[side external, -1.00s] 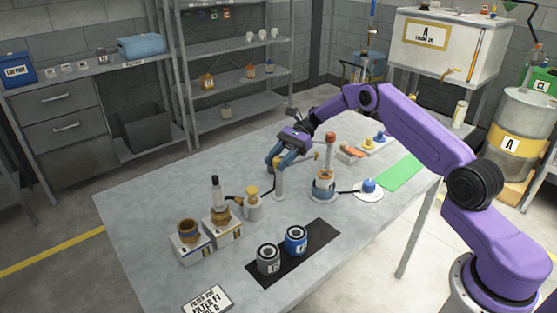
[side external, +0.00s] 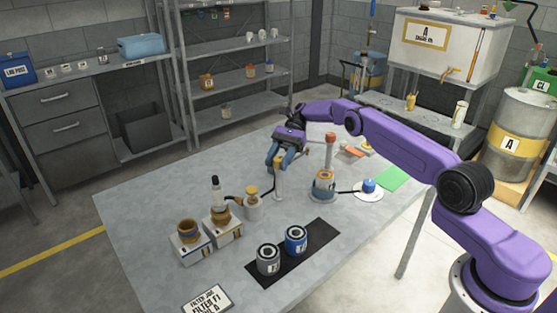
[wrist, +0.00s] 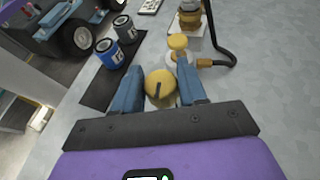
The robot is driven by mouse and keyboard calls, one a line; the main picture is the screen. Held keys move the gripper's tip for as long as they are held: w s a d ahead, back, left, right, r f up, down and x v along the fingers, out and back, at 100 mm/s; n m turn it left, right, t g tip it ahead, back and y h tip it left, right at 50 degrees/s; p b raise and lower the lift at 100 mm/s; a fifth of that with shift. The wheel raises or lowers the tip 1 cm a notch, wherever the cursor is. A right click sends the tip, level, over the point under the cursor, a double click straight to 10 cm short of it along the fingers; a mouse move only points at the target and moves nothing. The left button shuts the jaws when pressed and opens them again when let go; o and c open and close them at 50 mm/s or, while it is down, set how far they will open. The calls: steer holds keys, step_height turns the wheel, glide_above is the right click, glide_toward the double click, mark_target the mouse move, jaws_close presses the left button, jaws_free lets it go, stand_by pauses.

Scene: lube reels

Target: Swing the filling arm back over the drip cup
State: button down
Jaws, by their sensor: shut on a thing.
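The filling arm's pale post (side external: 279,182) stands upright near the table's middle, with a yellowish top. My gripper (side external: 280,158) is at the top of this post, its blue fingers pointing down. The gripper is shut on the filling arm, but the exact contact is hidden. The arm's spout does not show clearly. A blue cup-like piece (side external: 369,185) sits on a white disc right of the post; I cannot tell whether it is the drip cup.
A grey canister with a yellow cap (side external: 252,204) and hose stands close left of the post. A round stand with an orange-banded can (side external: 324,182) and a red-topped column (side external: 330,148) are close right. Two filters (side external: 282,248) stand on a black mat (side external: 318,236) in front.

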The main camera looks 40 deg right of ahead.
steer(key=shift+d, duration=0.15)
stand_by(0.6)
steer(key=c, duration=0.7)
jaws_free()
steer(key=shift+g, duration=0.3)
step_height(320, 180, up, 4)
steer(key=shift+f, duration=0.2)
steer(key=s+r, duration=0.9)
steer(key=s, duration=0.5)
steer(key=shift+r, duration=0.25)
steer(key=shift+d, duration=0.1)
steer(key=shift+c, duration=0.4)
